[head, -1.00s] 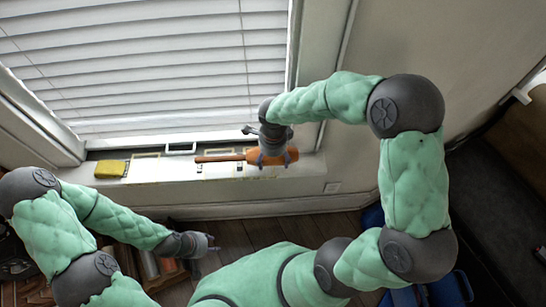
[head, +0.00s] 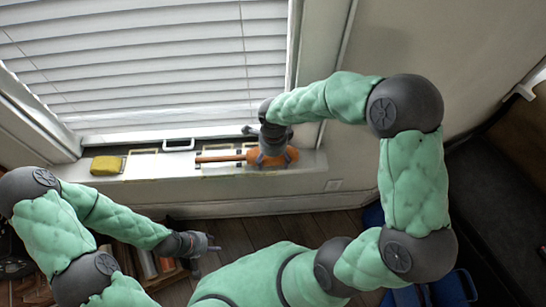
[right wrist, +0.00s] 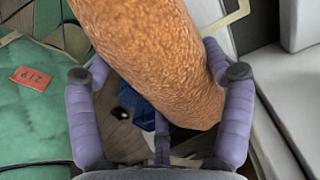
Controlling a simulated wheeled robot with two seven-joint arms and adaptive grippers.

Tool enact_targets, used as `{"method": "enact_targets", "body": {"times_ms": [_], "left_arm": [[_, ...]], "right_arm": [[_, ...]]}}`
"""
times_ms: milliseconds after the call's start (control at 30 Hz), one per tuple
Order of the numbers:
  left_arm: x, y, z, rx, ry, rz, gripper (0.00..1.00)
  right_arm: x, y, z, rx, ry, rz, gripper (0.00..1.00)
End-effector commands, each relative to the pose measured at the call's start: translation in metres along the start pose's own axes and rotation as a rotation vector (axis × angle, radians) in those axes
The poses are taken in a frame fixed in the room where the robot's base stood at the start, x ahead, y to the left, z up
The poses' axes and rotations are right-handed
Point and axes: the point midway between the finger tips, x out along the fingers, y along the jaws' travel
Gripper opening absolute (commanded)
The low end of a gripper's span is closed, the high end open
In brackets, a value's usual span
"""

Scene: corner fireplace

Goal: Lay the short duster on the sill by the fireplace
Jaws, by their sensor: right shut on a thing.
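The short duster has a thin orange handle (head: 222,158) and a fluffy orange-brown head (head: 291,156). My right gripper (head: 271,153) is shut on its head part, with the handle pointing left along the sill (head: 160,188). The fluffy head (right wrist: 160,60) fills the middle of the right wrist view, between the purple fingers. The duster overlaps the sill in the head view; I cannot tell whether it touches it. My left gripper (head: 206,250) is empty, low over the floor, with its fingers apart.
A yellow sponge-like block (head: 107,165) lies at the sill's left end. The window blind (head: 150,70) rises behind. Blue things (head: 440,290) are on the floor at right.

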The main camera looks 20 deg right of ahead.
Motion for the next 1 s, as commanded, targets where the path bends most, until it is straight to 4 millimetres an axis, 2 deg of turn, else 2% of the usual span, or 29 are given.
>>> {"method": "enact_targets", "body": {"times_ms": [733,767,800,833,1000], "left_arm": [[0.0054,-0.0019,-0.0002,0.000,0.000,0.000,0.40],[0.0052,-0.0018,-0.0001,0.000,0.000,0.000,0.40],[0.0050,-0.0018,-0.0001,0.000,0.000,0.000,0.40],[0.0050,-0.0018,-0.0001,0.000,0.000,0.000,0.40],[0.0050,-0.0018,-0.0001,0.000,0.000,0.000,0.40]], "right_arm": [[0.0101,-0.0001,0.0000,0.000,0.000,0.000,0.54],[0.0099,-0.0001,0.0000,0.000,0.000,0.000,0.86],[0.0097,-0.0001,0.0000,0.000,0.000,0.000,0.97],[0.0096,-0.0001,0.0000,0.000,0.000,0.000,1.00],[0.0096,-0.0001,0.0000,0.000,0.000,0.000,1.00]]}}
